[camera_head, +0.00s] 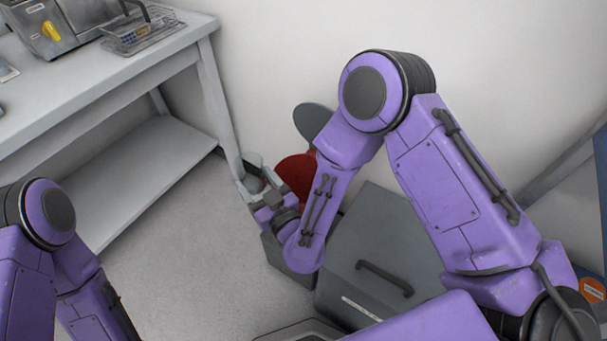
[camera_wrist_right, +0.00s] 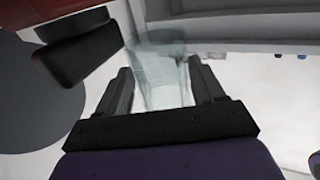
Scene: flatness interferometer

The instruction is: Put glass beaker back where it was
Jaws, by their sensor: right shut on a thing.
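The glass beaker (camera_wrist_right: 165,80) is clear and shows in the right wrist view between the two dark fingers of my right gripper (camera_wrist_right: 158,90). The gripper is shut on it. In the head view the beaker (camera_head: 253,160) is a small pale shape at the tips of my right gripper (camera_head: 252,187), near the front right leg of the grey bench. The beaker's base is hard to make out there. My left arm enters at the lower left of the head view, but its gripper is out of the picture.
The grey bench (camera_head: 110,75) with a lower shelf stands at the left, bearing a fryer-like machine (camera_head: 55,25) and a wire basket (camera_head: 140,32). A red round thing (camera_head: 296,172) and a grey disc (camera_head: 314,120) are by the wall. A grey box with a handle (camera_head: 375,230) stands below my right arm.

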